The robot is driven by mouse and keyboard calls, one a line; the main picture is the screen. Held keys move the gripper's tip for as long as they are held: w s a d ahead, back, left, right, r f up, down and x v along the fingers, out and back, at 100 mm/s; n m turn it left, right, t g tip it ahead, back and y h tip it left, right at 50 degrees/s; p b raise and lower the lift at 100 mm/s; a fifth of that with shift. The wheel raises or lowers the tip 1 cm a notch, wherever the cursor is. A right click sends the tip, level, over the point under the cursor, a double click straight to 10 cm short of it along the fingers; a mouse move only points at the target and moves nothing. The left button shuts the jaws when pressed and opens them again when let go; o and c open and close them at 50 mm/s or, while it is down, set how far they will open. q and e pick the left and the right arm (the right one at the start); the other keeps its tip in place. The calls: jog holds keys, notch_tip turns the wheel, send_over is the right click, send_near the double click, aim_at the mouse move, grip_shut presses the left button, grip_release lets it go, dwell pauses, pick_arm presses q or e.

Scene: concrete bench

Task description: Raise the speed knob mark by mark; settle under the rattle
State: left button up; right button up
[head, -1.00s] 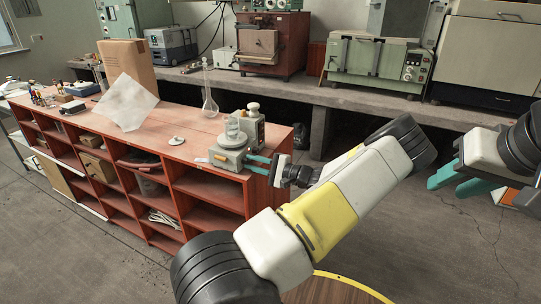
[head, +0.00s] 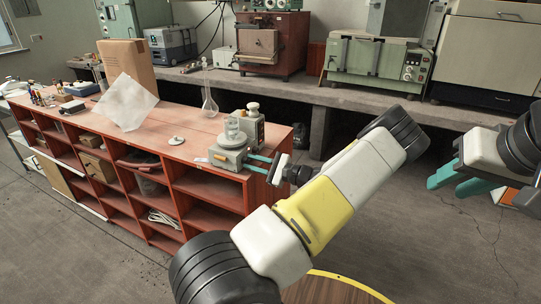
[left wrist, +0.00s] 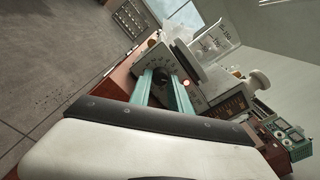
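My left gripper (head: 246,163) reaches the unit's front from the right. Contact cannot be made out. My right gripper (head: 443,188) is open and empty, far right.
A glass flask (head: 209,103), a small white lidded item (head: 176,141) and a leaning pale sheet (head: 127,101) are on the bench (head: 150,120). A brown carton (head: 127,66) stands behind the sheet. A concrete ledge with machines runs along the back. The floor at right is clear.

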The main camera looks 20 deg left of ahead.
pick_arm(q)
jog(key=o, duration=0.3)
jog(key=shift+o, duration=0.2)
jog(key=shift+d, duration=0.1)
jog(key=d, duration=0.7)
jog(key=shift+s+d, duration=0.3)
jog(key=shift+d, duration=0.05)
jog(key=s+d+r+n+g+h, duration=0.1)
jog(key=s+r+n+g+h, duration=0.15)
jog(key=s+h, duration=0.3)
jog(key=s+d+r+n+g+h, duration=0.1)
jog(key=s+r+n+h, duration=0.25)
jog(key=s+h, duration=0.2)
jog(key=s+d+r+n+t+h, duration=0.2)
jog(key=s+d+r+t+h, duration=0.2)
jog(key=s+r, duration=0.3)
jog(key=s+d+r+n+t+h, duration=0.2)
jog(key=s+d+r+t+h, duration=0.2)
jog(key=s+d+r, duration=0.3)
notch_tip(320, 180, up, 5)
jog(key=shift+s+r+n+h, duration=0.1)
jog(key=shift+s+n+h, duration=0.25)
jog(key=shift+h, duration=0.25)
